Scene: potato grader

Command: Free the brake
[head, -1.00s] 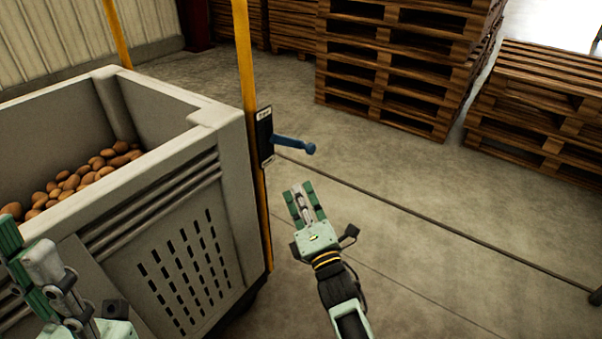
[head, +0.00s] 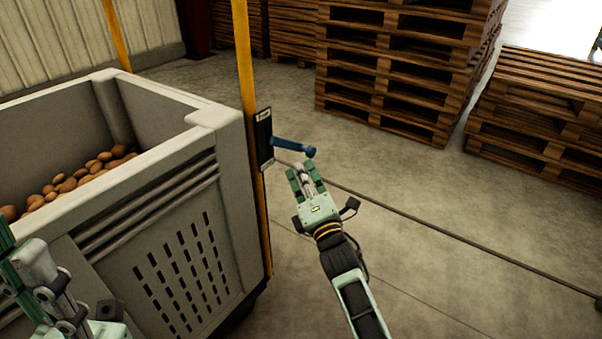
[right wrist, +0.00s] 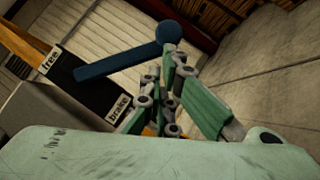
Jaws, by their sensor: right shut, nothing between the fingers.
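The brake lever (head: 292,146) is a blue bar with a round knob. It sticks out to the right from a black plate (head: 264,140) on a yellow post. In the right wrist view the lever (right wrist: 120,58) crosses above the plate, whose labels read "free" (right wrist: 52,60) and "brake" (right wrist: 118,108). My right gripper (head: 304,172) is shut and empty, its fingertips just below the knob. In the right wrist view its fingers (right wrist: 185,80) overlap the knob's lower edge; contact is unclear. My left gripper (head: 22,262) is partly cut off at the lower left.
A grey crate (head: 165,185) of potatoes (head: 75,180) stands left of the post (head: 244,60). Stacked wooden pallets (head: 400,70) stand behind, with more at the right (head: 540,110). A thin dark line crosses the floor. Floor around my right arm is clear.

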